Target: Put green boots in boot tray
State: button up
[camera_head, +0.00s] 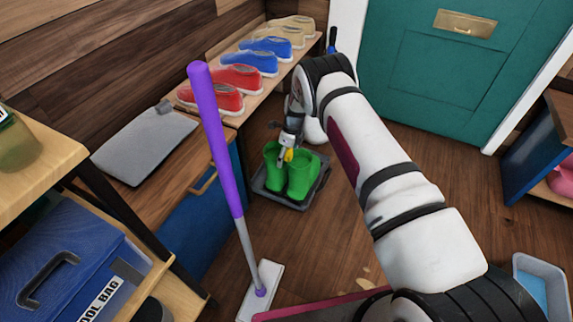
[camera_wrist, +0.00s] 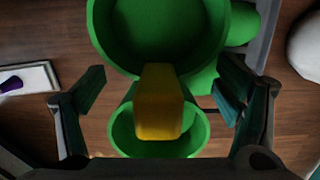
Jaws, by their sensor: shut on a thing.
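The green boots (camera_head: 289,173) are a pair standing upright, side by side, within the outline of the dark grey boot tray (camera_head: 268,196). I cannot tell whether their soles touch the tray floor. My gripper (camera_head: 287,152) is above them at the yellow tab between their tops. In the wrist view the green boots (camera_wrist: 125,55) show from above as round open tops. The yellow tab (camera_wrist: 159,103) lies between the two fingers of my gripper (camera_wrist: 160,85), which is shut on the boots' tab. The actual contact is hard to see.
A wooden bench (camera_head: 224,115) with red, blue and tan shoes stands behind the tray. A purple-handled mop (camera_head: 217,140) stands upright at the left of the tray, its white head (camera_head: 262,285) on the floor. A white rounded object (camera_wrist: 305,45) is at the right of the wrist view.

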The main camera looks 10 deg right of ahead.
jog(key=shift+w+f+b, duration=0.1)
jog(key=shift+f+b, duration=0.75)
jog(key=shift+f, duration=1.05)
jog(key=shift+f, duration=0.15)
jog(key=o, duration=1.8)
jog(key=shift+o, duration=0.2)
jog(key=r+p, duration=0.1)
jog(key=r, duration=0.3)
jog(key=s+d+r+p, duration=0.1)
jog(key=r+p, duration=0.1)
jog(key=r, duration=0.2)
jog(key=r+p, duration=0.2)
jog(key=r, duration=0.2)
jog(key=shift+s+d, duration=0.15)
jog(key=shift+d, duration=0.05)
